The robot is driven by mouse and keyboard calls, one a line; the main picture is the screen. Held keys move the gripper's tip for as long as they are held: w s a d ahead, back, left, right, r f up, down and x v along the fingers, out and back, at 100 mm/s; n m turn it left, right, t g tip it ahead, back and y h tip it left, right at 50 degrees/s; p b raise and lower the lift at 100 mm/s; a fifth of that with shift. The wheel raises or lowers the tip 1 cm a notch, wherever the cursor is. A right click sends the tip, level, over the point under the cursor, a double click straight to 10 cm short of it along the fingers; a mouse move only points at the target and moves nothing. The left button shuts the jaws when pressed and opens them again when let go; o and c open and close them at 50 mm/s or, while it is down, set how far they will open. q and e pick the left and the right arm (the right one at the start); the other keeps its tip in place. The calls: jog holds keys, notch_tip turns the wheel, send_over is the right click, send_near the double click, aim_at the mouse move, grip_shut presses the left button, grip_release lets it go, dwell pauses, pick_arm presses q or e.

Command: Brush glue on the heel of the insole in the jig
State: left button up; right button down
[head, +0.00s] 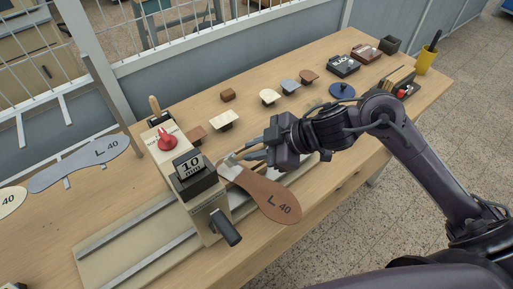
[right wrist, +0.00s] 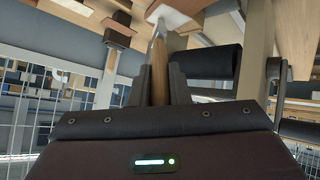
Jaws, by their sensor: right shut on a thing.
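The brown insole (head: 265,197), marked L 40, lies at the stamping jig (head: 130,243), with its wide end sticking out to the lower right. Its narrow heel end is beside the press head, partly hidden by the brush and my gripper. My right gripper (head: 254,154) is shut on the brush, whose pale tip (head: 230,160) is over or at the heel; I cannot tell whether it touches. In the right wrist view the brush's wooden handle (right wrist: 160,86) stands between the fingers. My left gripper is not in view.
The stamping press (head: 190,178), with a 10 mm block and black lever, stands just left of the insole.

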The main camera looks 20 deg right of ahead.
jog(key=shift+s+a+p, duration=0.75)
jog(key=shift+s+a, duration=0.5)
jog(key=shift+a, duration=0.4)
jog(key=shift+w+d+r+p, duration=0.1)
jog(key=shift+w+d+p, duration=0.15)
jog(key=shift+w+d, duration=0.5)
jog(key=shift+w+d+p, duration=0.25)
jog(key=shift+w+d, duration=0.2)
jog(key=shift+d, duration=0.55)
jog(key=shift+r, duration=0.15)
jog(key=r+p, duration=0.1)
jog(key=s+r+p, duration=0.1)
jog(key=r+p, duration=0.1)
jog(key=s+r+p, duration=0.1)
jog(key=r+p, duration=0.1)
jog(key=shift+s+d+r, duration=0.15)
jog(key=shift+s+d, duration=0.05)
jog(key=shift+d, duration=0.15)
